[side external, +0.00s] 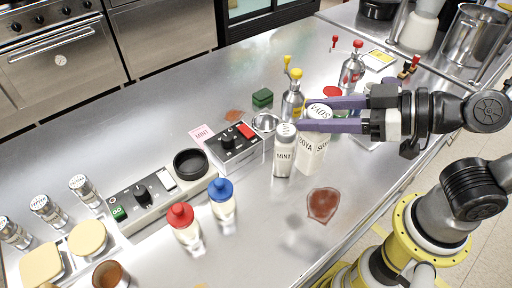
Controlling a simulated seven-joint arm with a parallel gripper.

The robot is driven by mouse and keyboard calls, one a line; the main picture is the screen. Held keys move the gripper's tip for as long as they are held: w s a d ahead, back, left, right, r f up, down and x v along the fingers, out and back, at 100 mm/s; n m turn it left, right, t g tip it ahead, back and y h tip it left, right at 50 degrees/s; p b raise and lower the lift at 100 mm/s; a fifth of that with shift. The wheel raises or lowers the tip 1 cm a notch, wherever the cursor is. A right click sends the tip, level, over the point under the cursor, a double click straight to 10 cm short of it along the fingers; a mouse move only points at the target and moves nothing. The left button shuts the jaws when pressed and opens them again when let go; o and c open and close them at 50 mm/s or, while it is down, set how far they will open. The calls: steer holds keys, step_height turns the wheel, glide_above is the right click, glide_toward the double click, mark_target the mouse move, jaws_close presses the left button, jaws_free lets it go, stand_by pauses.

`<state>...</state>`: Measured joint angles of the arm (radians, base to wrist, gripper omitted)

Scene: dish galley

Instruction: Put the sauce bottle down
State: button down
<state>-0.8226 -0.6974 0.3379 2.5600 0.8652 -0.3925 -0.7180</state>
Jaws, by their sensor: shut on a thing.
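The sauce bottle (313,154), white with SOYA lettering on its top and sides, is right of centre in the side view. My gripper (305,114) reaches in from the right, its two purple fingers shut on the bottle near its top. The bottle looks upright. The near finger hides part of its upper body, and I cannot tell whether its base touches the counter. A white MINT shaker (284,156) with a grey top stands just left of it, very close or touching.
Behind stand a yellow-topped dispenser (292,105), a metal cup (265,123) and a red-topped dispenser (352,72). A control box (234,150) and red-capped (183,222) and blue-capped (222,200) bottles stand left. A reddish-brown patch (323,205) lies in front; bare steel surrounds it.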

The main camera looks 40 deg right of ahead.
steer(key=w+a+f, duration=0.6)
steer(key=w+f, duration=0.2)
steer(key=f, duration=0.3)
steer(key=shift+w+f, duration=0.15)
steer(key=shift+w, duration=0.1)
steer(key=shift+f, duration=0.15)
steer(key=shift+c, duration=1.5)
jaws_free()
